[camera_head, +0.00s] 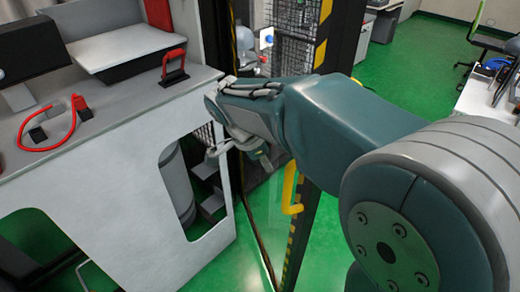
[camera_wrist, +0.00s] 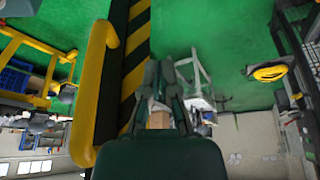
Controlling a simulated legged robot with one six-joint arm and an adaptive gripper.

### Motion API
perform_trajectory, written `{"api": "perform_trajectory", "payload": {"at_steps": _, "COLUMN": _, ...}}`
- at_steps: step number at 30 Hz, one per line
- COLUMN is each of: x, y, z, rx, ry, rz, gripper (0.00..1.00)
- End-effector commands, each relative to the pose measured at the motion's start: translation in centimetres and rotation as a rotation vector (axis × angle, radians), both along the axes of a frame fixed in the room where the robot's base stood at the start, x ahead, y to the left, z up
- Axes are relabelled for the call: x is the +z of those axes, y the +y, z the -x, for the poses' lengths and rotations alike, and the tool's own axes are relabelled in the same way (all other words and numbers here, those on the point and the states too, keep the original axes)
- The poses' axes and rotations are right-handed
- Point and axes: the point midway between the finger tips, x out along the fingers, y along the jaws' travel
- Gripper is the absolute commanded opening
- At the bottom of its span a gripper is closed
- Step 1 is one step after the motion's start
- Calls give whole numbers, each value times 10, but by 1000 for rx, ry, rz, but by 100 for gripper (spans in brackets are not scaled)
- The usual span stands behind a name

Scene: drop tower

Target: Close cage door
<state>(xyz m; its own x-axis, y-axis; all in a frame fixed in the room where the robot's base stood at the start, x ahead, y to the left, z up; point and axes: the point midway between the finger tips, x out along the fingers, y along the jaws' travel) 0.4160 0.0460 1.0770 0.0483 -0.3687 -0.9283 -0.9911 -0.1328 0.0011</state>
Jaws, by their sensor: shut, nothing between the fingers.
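The cage door (camera_head: 302,220) has a dark frame with black and yellow stripes and stands partly behind my arm in the head view. Its yellow handle (camera_head: 291,190) shows just below my forearm. In the wrist view the handle (camera_wrist: 91,95) is large at left, beside the striped door edge (camera_wrist: 137,45). My gripper (camera_wrist: 161,68) is shut and empty, to the right of the handle and apart from it in that picture. The latch side is hidden by my arm.
A white cabinet (camera_head: 120,215) with red handles (camera_head: 173,68) on top stands close at left of my gripper. Wire mesh (camera_head: 295,20) is behind the door frame. Green floor is open at right, towards a chair (camera_head: 487,40) and a desk.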

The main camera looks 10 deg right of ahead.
Motion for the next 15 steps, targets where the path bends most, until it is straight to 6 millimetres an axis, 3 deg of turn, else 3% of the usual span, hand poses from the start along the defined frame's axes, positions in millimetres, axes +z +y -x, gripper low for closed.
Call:
{"api": "perform_trajectory", "payload": {"at_steps": 2, "x": -15, "y": -7, "z": 0, "rx": -2, "ry": 3, "rz": 1, "gripper": 0}}
{"api": "perform_trajectory", "payload": {"at_steps": 9, "x": -12, "y": -40, "z": -5, "rx": -2, "ry": 0, "rz": -1, "gripper": 0}}
{"api": "perform_trajectory", "payload": {"at_steps": 15, "x": -12, "y": -45, "z": -6, "rx": -1, "ry": 0, "rz": 0, "gripper": 0}}
